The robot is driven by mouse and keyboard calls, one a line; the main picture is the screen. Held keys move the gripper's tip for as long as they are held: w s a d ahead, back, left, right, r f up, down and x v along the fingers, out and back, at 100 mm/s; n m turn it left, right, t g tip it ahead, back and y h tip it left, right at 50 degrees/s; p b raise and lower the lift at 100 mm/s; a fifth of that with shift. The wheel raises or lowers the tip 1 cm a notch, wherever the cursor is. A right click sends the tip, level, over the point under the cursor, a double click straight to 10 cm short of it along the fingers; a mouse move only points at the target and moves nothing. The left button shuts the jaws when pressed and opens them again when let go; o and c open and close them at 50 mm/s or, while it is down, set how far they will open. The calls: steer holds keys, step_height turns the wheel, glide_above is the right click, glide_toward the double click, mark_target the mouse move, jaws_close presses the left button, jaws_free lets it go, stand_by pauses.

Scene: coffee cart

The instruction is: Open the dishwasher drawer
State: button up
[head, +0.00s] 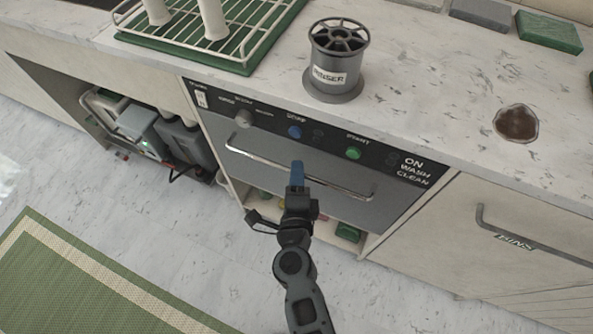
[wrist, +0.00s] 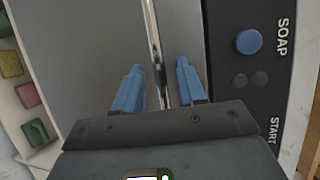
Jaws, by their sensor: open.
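The dishwasher drawer (head: 379,206) has a grey metal front under the counter, below a black control panel (head: 322,142). It looks closed. A long silver bar handle (head: 340,186) runs across its front; it also shows in the wrist view (wrist: 154,45). My gripper (head: 297,172) is in front of the drawer, near the middle of the handle. In the wrist view its two blue fingers (wrist: 161,88) are open, one on each side of the handle bar. I cannot tell whether either finger touches the bar.
A grey rinser (head: 345,82) and a rack on a green mat (head: 195,52) stand on the counter (head: 425,70), with a brown spill (head: 516,123). A bins drawer (head: 520,220) is at right. An open shelf with coloured items sits below the dishwasher. A green rug (head: 85,280) lies on the floor.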

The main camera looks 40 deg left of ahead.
steer(key=shift+x, duration=0.9)
jaws_close()
